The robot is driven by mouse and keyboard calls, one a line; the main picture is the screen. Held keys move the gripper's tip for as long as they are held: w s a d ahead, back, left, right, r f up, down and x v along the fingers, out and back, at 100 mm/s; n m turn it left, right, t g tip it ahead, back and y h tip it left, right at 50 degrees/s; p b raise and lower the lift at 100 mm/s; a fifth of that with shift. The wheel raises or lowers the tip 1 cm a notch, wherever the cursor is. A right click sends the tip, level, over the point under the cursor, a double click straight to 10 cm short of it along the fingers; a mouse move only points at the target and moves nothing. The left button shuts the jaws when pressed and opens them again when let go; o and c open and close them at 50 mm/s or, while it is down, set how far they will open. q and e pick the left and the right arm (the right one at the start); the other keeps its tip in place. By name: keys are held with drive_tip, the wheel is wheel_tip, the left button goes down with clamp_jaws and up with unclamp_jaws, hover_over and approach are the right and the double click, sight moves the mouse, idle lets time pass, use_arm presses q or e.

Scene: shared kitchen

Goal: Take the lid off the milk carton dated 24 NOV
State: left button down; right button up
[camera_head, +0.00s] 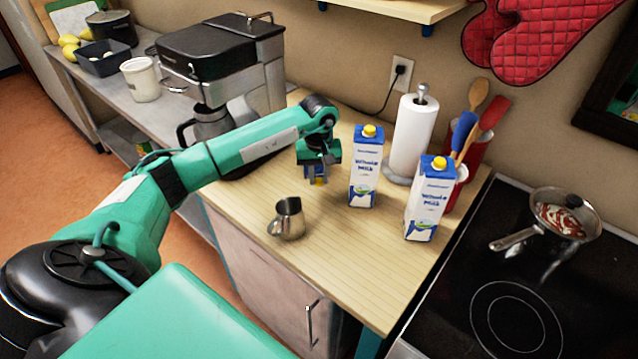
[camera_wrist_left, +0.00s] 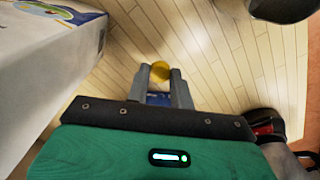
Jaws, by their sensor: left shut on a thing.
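Two white and blue milk cartons stand upright on the wooden counter in the head view: one nearer the wall (camera_head: 365,175) and one further right (camera_head: 428,205). Each shows yellow at its top. No date is readable on either. My left gripper (camera_head: 319,182) points down over the counter, left of the left carton and apart from it. It is shut on a small round yellow lid (camera_wrist_left: 160,70), seen between the fingertips in the wrist view. A carton's side (camera_wrist_left: 50,75) fills the wrist view's upper left. My right gripper is not in view.
A metal pitcher (camera_head: 290,219) stands near the counter's front edge. A paper towel roll (camera_head: 412,135) and a utensil holder (camera_head: 478,150) are behind the cartons. The stove with a pan (camera_head: 557,215) is right; a coffee machine (camera_head: 225,65) is left.

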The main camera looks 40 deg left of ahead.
sight(319, 180)
use_arm(q)
wheel_tip(319, 180, down, 4)
drive_tip(key=shift+f+p, duration=0.2)
drive_tip(key=shift+p, duration=0.45)
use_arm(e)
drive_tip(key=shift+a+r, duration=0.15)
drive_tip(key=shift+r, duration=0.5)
use_arm(q)
drive_tip(key=shift+f+b, duration=0.2)
drive_tip(key=shift+b, duration=0.15)
drive_tip(key=c, duration=1.2)
unclamp_jaws()
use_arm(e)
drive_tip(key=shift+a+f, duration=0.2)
use_arm(q)
drive_tip(key=shift+r, duration=0.1)
